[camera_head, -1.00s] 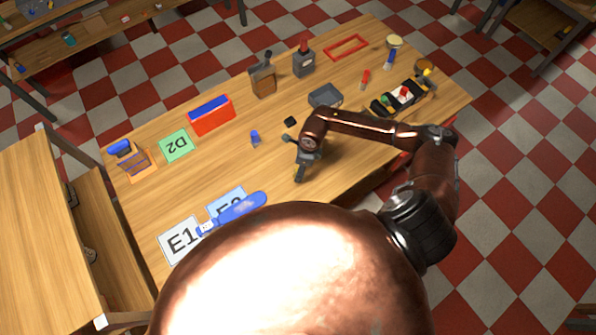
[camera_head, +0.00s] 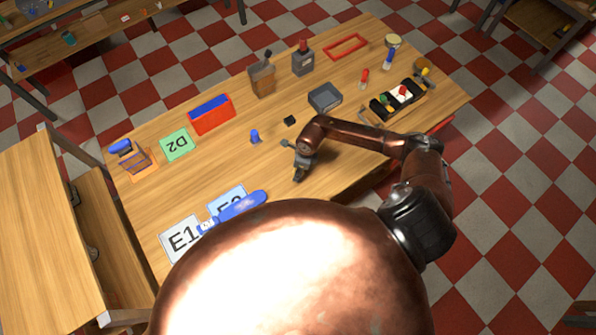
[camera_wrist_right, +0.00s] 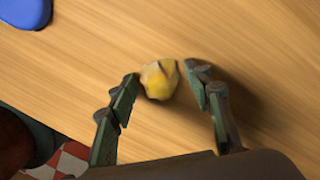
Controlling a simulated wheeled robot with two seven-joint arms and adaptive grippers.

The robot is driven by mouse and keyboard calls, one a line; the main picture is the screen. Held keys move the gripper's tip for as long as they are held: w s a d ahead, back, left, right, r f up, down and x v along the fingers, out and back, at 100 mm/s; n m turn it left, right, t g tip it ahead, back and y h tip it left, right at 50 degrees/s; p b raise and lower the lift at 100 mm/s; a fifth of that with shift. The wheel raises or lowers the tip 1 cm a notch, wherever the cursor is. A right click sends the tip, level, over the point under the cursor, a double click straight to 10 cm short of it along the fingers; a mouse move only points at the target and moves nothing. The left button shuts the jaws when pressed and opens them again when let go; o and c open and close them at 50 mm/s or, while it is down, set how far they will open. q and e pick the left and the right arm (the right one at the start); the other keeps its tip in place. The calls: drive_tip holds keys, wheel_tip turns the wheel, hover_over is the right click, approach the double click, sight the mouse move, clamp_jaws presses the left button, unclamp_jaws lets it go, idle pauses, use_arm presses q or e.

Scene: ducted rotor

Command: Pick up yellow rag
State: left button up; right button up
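The yellow rag (camera_wrist_right: 160,80) is a small crumpled lump on the wooden table in the right wrist view. My right gripper (camera_wrist_right: 164,75) is open, with one finger on each side of the rag. The left finger's tip is very close to the rag; I cannot tell whether it touches. In the head view, my right gripper (camera_head: 299,176) points down low over the table's near side, and the rag cannot be made out there. My left gripper is not in view.
A blue object (camera_head: 243,206) lies left of the gripper on the E-marked cards; its edge also shows in the right wrist view (camera_wrist_right: 26,13). A small blue piece (camera_head: 255,136), a black block (camera_head: 290,120) and a grey tray (camera_head: 325,97) stand farther back. Bare table surrounds the gripper.

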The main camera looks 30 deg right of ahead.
drive_tip(key=c, duration=0.7)
drive_tip(key=shift+o, duration=0.2)
drive_tip(key=shift+r, duration=0.1)
drive_tip(key=shift+r, duration=0.25)
wheel_tip(320, 180, up, 2)
drive_tip(key=shift+w+r+b, duration=0.1)
drive_tip(key=shift+r+b, duration=0.1)
drive_tip(key=shift+b, duration=0.45)
drive_tip(key=s+a+r+b, duration=0.1)
drive_tip(key=s+a+r, duration=0.1)
drive_tip(key=s+r, duration=0.3)
drive_tip(key=s+a+r+b, duration=0.1)
drive_tip(key=s+a+r, duration=0.1)
drive_tip(key=s+r, duration=0.3)
drive_tip(key=s, duration=0.3)
drive_tip(key=shift+s+a, duration=0.25)
drive_tip(key=shift+a, duration=0.05)
